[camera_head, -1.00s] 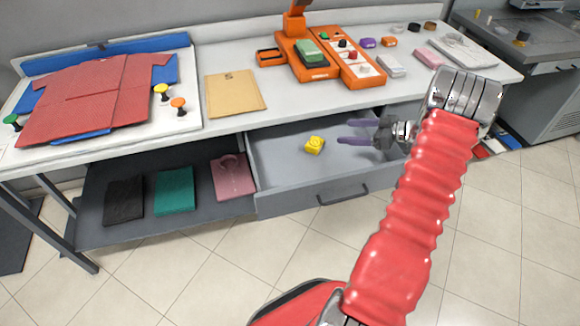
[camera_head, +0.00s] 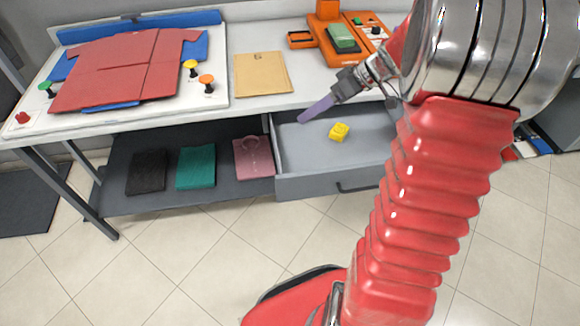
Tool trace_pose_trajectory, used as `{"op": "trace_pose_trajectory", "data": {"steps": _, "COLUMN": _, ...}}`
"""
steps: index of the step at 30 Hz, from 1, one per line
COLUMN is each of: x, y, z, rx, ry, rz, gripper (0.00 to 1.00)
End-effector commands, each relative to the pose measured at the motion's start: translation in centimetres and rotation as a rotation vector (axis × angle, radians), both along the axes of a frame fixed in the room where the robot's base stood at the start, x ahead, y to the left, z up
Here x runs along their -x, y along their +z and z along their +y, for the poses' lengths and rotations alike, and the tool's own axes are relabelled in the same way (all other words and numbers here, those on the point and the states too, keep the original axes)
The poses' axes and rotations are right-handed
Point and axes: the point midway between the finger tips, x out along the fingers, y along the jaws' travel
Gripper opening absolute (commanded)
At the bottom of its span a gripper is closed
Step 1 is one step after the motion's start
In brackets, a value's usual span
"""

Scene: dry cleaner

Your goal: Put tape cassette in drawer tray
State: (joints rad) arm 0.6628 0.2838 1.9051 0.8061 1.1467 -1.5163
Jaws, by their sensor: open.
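A small yellow block (camera_head: 339,132), which looks like the tape cassette, lies on the floor of the open grey drawer tray (camera_head: 308,187). It rests left of the drawer's middle and touches nothing but the tray. My gripper (camera_head: 318,109) has purple fingers and is up and left of the yellow block, apart from it. The fingers point down and left over the drawer's back left part, at about the worktop's front edge. They are open and empty, though they overlap in this view. My red arm hides the drawer's right part.
The white worktop (camera_head: 240,110) above carries a folding board with a red shirt (camera_head: 130,75), coloured knobs, a tan envelope (camera_head: 262,74) and an orange station (camera_head: 330,30). Folded black, teal and pink garments lie on the lower shelf (camera_head: 115,198) left of the drawer.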

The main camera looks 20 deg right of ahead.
Motion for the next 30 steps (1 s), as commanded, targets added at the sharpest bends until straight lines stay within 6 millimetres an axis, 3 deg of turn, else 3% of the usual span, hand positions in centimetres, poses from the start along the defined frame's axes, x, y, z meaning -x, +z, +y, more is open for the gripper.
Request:
{"op": "trace_pose_trajectory", "data": {"steps": 3, "x": 1.4, "y": 1.6, "z": 3.0, "rx": 0.038, "ry": -0.009, "rz": 0.055, "gripper": 0.70}}
{"op": "trace_pose_trajectory", "data": {"steps": 12, "x": 5.6, "y": 4.4, "z": 8.8, "rx": 0.140, "ry": -0.074, "rz": 0.164, "gripper": 0.70}}
{"op": "trace_pose_trajectory", "data": {"steps": 21, "x": 10.4, "y": 6.4, "z": 12.9, "rx": 0.246, "ry": -0.176, "rz": 0.208, "gripper": 0.70}}
{"op": "trace_pose_trajectory", "data": {"steps": 30, "x": 15.1, "y": 7.6, "z": 15.6, "rx": 0.329, "ry": -0.298, "rz": 0.191, "gripper": 0.70}}
